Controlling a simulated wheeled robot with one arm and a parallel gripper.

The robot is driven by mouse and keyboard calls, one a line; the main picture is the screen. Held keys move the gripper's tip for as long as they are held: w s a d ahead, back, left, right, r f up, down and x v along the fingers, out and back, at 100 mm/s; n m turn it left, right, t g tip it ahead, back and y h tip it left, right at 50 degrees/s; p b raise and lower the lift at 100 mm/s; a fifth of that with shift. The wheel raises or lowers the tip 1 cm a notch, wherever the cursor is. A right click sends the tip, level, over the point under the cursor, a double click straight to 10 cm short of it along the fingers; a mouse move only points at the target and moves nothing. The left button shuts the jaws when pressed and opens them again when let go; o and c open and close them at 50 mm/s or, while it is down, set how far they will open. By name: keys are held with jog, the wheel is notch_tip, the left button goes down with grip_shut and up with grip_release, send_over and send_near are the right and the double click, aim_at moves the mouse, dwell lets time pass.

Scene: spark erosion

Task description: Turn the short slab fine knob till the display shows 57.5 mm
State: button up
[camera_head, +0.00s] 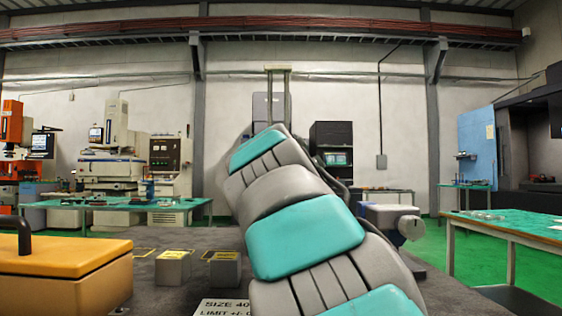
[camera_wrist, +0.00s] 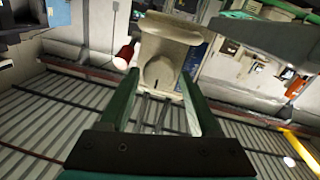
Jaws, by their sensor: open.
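In the wrist view, my gripper (camera_wrist: 159,82) is open, with a green finger on each side. A beige fitting with a rounded, knob-like part (camera_wrist: 158,73) bearing a short dark line shows between and beyond the fingertips. I cannot tell whether the fingers touch it, or whether it is the short slab fine knob. In the head view, a grey-blue unit with a pale knob-like end (camera_head: 411,228) sticks out to the right from behind my arm. My gripper is hidden there. No readable millimetre display shows in either view.
My grey and teal arm covers the middle of the head view. A yellow box (camera_head: 65,280) with a dark handle stands front left. Grey blocks (camera_head: 173,269) and a size-and-limit sign (camera_head: 222,307) are beside it. A green-topped table (camera_head: 515,228) stands at right.

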jog(key=shift+w, duration=0.35)
jog(key=shift+c, duration=0.2)
grip_shut()
jog(key=shift+d+n, duration=0.1)
jog(key=shift+n, duration=0.3)
jog(key=n+p, duration=0.1)
jog(key=n, duration=0.1)
jog(key=shift+n+p, duration=0.3)
jog(key=shift+p, duration=0.05)
jog(key=shift+r+n, duration=0.1)
jog(key=shift+n, duration=0.3)
jog(key=shift+n+t+p, duration=0.3)
jog(key=shift+n+p, duration=0.5)
jog(key=shift+n, duration=0.3)
